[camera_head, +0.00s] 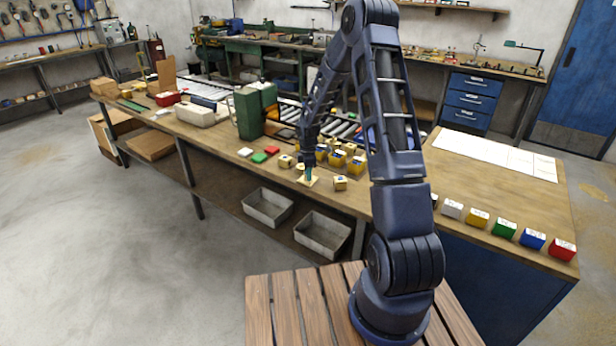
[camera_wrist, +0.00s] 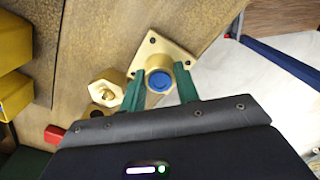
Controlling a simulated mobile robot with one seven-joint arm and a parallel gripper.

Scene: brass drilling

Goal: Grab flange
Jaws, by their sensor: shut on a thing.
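The flange, a square brass plate with corner holes and a round raised hub with a blue centre (camera_wrist: 150,48), shows in the wrist view. It also shows in the head view (camera_head: 308,181) near the front edge of the wooden bench. My gripper (camera_wrist: 160,82) has its green fingers on both sides of the hub, shut on it. In the head view my gripper (camera_head: 308,172) points down at the flange. The flange appears at bench level; I cannot tell whether it rests on the top.
A hexagonal brass part (camera_wrist: 108,88) lies close beside the flange. Several brass blocks (camera_head: 340,183) stand around and behind my gripper. Red and green pieces (camera_head: 259,157) lie to the left. Coloured blocks (camera_head: 504,229) line the right front edge. White sheets (camera_head: 495,153) lie flat behind them.

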